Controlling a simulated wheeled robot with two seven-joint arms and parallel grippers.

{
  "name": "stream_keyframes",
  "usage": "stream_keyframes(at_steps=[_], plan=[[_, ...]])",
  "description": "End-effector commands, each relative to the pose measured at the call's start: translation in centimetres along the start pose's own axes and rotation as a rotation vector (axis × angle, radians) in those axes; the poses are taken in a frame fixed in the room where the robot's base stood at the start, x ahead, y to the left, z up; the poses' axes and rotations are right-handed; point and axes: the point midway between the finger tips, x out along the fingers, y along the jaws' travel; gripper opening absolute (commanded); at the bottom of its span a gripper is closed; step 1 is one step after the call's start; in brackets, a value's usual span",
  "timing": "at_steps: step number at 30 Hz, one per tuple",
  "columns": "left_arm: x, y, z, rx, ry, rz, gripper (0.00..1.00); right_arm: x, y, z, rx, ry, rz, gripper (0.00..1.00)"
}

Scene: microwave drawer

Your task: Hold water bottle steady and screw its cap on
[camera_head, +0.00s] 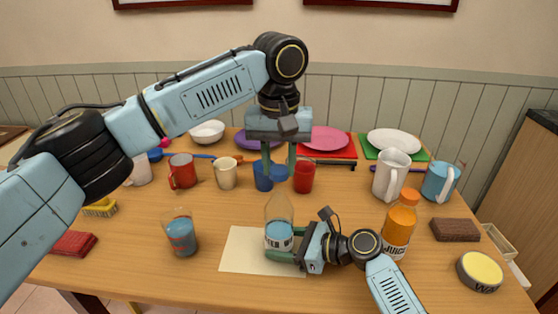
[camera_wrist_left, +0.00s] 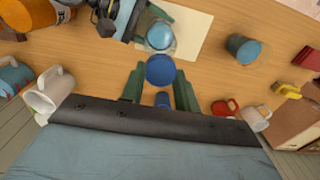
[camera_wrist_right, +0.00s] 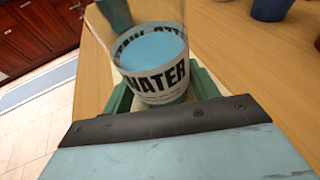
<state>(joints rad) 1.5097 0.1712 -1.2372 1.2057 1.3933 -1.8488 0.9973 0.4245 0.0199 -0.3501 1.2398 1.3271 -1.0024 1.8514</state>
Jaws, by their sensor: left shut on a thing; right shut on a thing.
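The clear water bottle (camera_head: 279,222), with blue water and a white label, stands upright on a white sheet (camera_head: 243,250). My right gripper (camera_head: 284,250) is shut on its lower part; in the right wrist view the "WATER" label (camera_wrist_right: 158,78) shows between the green fingers. My left gripper (camera_head: 278,170) points down above the bottle. It is shut on the round blue cap (camera_wrist_left: 160,70), seen between its fingers in the left wrist view. In the head view a blue cup behind makes the cap hard to pick out.
An orange juice bottle (camera_head: 399,225) stands close to my right gripper. A glass with blue liquid (camera_head: 181,233) stands to the left. Red mugs, a beige cup (camera_head: 226,173), a blue cup (camera_head: 262,181), a white pitcher (camera_head: 391,175) and plates fill the back.

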Motion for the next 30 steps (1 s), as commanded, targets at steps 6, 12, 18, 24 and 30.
stream_keyframes(at_steps=[6, 12, 18, 24, 30], plan=[[0.0, 0.0, 0.0, 0.0, 0.0, 0.0, 0.07, 0.0, 0.0, 0.0, 0.0, 0.001, 0.0, 0.47], [0.0, 0.0, 0.0, 0.0, 0.0, 0.0, 0.07, 0.0, 0.0, 0.0, 0.0, 0.001, 0.0, 0.47], [0.3, 0.0, 0.0, 0.0, 0.0, 0.0, 0.07, 0.0, 0.0, 0.0, 0.0, 0.001, 0.0, 0.47], [0.7, 0.0, 0.0, 0.0, 0.0, 0.001, 0.07, 0.0, 0.0, 0.0, 0.0, 0.001, 0.0, 0.47], [1.0, 0.0, 0.0, 0.0, 0.0, 0.001, 0.07, 0.0, 0.0, 0.0, 0.0, 0.001, 0.0, 0.47]])
